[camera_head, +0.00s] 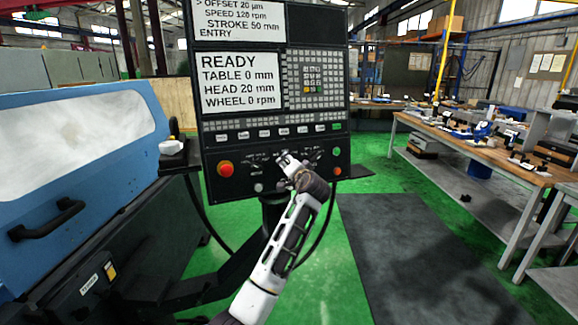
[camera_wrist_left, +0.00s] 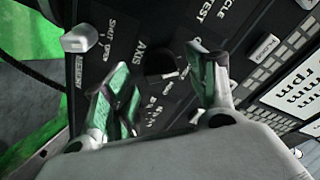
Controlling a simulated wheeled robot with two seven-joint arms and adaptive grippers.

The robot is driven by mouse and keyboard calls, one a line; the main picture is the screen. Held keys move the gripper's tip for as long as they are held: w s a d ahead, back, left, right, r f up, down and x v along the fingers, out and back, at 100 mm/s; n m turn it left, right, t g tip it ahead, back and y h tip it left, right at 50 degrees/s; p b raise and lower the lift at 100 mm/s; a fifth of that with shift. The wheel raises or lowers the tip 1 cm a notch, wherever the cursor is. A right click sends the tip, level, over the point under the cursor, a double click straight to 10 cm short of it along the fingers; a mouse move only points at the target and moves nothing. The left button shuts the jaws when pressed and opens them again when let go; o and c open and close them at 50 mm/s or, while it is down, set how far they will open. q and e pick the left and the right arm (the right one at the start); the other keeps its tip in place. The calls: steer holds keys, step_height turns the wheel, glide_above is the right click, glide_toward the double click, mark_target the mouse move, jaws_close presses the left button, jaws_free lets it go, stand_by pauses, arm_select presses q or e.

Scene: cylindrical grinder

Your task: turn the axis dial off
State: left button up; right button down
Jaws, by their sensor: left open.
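The control panel (camera_head: 278,140) of the grinder stands upright in front of me in the head view. In the left wrist view, the axis dial (camera_wrist_left: 160,66) looks like a dark round knob beside the printed word AXIS. Its pointer setting is too dark to read. My left gripper (camera_head: 287,162) is at the lower part of the panel in the head view and covers the dial area there. In the left wrist view, the left gripper (camera_wrist_left: 164,88) is open, with fingers on either side of the dial. I cannot tell whether they touch it. My right gripper is not in view.
A red stop button (camera_head: 225,169) is on the panel's lower left. The screen (camera_head: 240,82) reads READY, wheel 0 rpm. A light grey knob (camera_wrist_left: 80,38) is beside the gripper in the wrist view. The blue grinder cover (camera_head: 80,150) stands left, a workbench (camera_head: 480,157) right.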

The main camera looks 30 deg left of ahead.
arm_select(q)
steer(key=f+v, duration=0.1)
steer(key=v, duration=0.8)
steer(key=shift+s+d+r, duration=0.25)
steer(key=shift+d+r, duration=0.15)
steer(key=shift+r, duration=0.05)
steer(key=shift+r, duration=0.1)
